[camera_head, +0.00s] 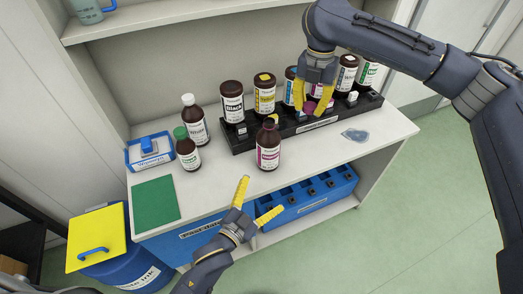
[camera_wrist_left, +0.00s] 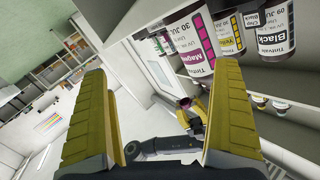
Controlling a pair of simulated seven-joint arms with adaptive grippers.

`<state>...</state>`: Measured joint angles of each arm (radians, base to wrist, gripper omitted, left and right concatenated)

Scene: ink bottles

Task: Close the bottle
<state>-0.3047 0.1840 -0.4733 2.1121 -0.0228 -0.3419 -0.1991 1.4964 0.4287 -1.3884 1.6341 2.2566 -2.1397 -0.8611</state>
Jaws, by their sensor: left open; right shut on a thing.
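A brown bottle with a magenta label (camera_head: 268,156) stands upright on the white tabletop, in front of the black rack. Its top looks dark, with no coloured cap on it. It also shows close up in the left wrist view (camera_wrist_left: 190,42). My right gripper (camera_head: 313,106) is shut on a small magenta cap (camera_head: 309,107), held above the rack, right of and behind the bottle. The fingers partly hide the cap. My left gripper (camera_head: 257,199) is open and empty, in front of the bottle and apart from it; its two yellow fingers frame the left wrist view (camera_wrist_left: 160,105).
The black rack (camera_head: 241,145) holds several ink bottles behind the magenta one. Two capped bottles, white-topped (camera_head: 195,125) and green-topped (camera_head: 187,153), stand left. A green mat (camera_head: 156,205) lies front left. A blue crate (camera_head: 345,183) sits below.

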